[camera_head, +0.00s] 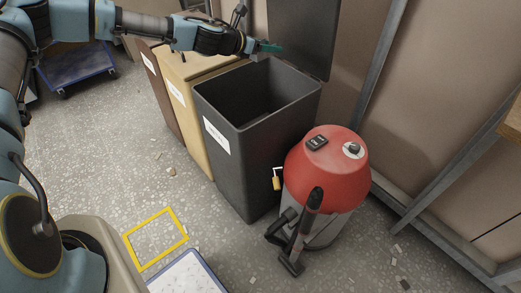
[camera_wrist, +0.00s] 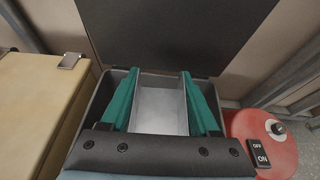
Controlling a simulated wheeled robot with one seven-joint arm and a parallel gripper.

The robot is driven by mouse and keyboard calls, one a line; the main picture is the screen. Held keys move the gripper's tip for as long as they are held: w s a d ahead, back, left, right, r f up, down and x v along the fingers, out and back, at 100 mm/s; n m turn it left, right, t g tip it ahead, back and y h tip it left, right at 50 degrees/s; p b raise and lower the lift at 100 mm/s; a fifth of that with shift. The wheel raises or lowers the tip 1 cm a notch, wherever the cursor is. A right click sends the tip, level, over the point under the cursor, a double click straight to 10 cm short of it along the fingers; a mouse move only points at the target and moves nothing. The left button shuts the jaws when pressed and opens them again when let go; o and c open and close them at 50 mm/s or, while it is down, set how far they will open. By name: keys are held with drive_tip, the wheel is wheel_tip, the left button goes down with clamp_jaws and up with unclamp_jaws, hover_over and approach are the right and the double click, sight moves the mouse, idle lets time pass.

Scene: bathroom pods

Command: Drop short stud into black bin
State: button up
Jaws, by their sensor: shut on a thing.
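The black bin (camera_head: 228,172) stands open in the head view, with a white label on its front and its dark lid (camera_head: 302,35) raised at the back. My gripper (camera_head: 271,47) is above the bin's far side, close to the lid. In the wrist view, the teal fingers of my gripper (camera_wrist: 160,100) are shut on a pale grey, channel-shaped short stud (camera_wrist: 159,108). The bin's rim (camera_wrist: 103,92) shows around the fingers, and the lid (camera_wrist: 170,35) rises behind them. I cannot make out the stud in the head view.
A red vacuum cleaner (camera_head: 327,172) stands right of the bin, close to it. A tan bin (camera_head: 184,95) and a brown bin (camera_head: 155,80) stand to the left. A blue trolley (camera_head: 75,62) is at the back left. Metal framing (camera_head: 373,65) lines the wall on the right.

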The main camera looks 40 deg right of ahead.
drive_tip(key=shift+f+b, duration=1.9)
drive_tip(key=shift+f, duration=0.95)
drive_tip(key=o, duration=1.5)
drive_tip(key=v, duration=1)
drive_tip(key=shift+a, duration=0.4)
drive_tip(key=shift+r, duration=0.15)
